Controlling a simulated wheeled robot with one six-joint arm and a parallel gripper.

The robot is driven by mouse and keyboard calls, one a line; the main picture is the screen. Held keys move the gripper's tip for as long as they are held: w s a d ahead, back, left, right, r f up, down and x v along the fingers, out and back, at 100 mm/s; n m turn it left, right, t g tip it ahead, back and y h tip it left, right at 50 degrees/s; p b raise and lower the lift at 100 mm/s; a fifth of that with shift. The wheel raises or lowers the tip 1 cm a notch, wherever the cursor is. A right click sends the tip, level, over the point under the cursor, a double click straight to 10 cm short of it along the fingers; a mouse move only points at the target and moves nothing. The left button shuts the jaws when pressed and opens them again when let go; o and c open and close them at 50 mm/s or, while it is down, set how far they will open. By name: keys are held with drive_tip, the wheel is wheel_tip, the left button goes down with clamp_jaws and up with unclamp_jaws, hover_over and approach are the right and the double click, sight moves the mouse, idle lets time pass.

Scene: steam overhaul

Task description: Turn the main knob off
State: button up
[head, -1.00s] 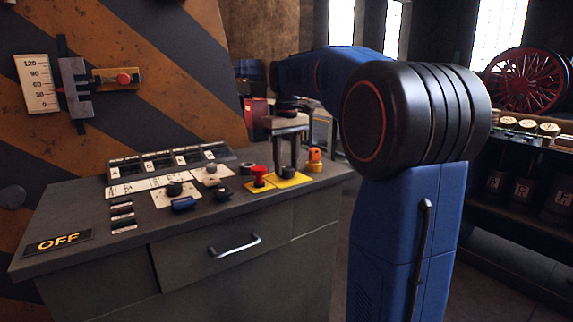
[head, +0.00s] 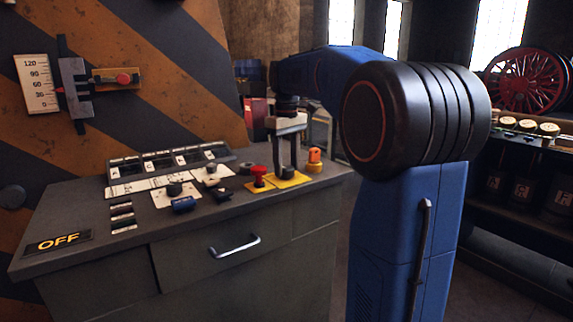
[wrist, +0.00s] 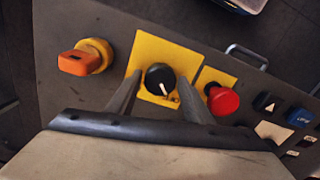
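The black knob with a white pointer mark (wrist: 160,78) sits on a yellow plate (wrist: 150,50) in the wrist view. I take it to be the main knob. In the head view it is a small dark shape (head: 288,173) on the yellow plate at the right of the console, partly hidden by my fingers. My gripper (wrist: 161,84) points down at it, with one finger on each side of the knob. The fingers stand apart with plate showing between them and the knob. Whether either one touches it is hard to tell. The pointer aims toward the lower right in the wrist view.
A red mushroom button (wrist: 223,100) stands close beside the knob, and an orange switch (wrist: 80,62) on the other side. A gauge (head: 38,84) hangs on the striped wall.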

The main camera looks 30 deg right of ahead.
sight(287, 168)
drive_tip(key=shift+o, duration=0.5)
wheel_tip(287, 168, up, 17)
drive_tip(key=shift+r, duration=0.2)
idle(0.7)
drive_tip(key=s+a+f+m+t, duration=0.1)
drive_tip(key=s+a+f, duration=0.4)
drive_tip(key=s+f, duration=0.5)
drive_tip(key=s+a+f+m+t, duration=0.1)
drive_tip(key=s+a+f, duration=0.4)
drive_tip(key=s+f, duration=0.5)
drive_tip(key=s+a+f+t, duration=0.2)
drive_tip(key=s+a+f, duration=0.4)
drive_tip(key=f, duration=1)
drive_tip(key=s, duration=0.3)
drive_tip(key=shift+s+m+t, duration=0.4)
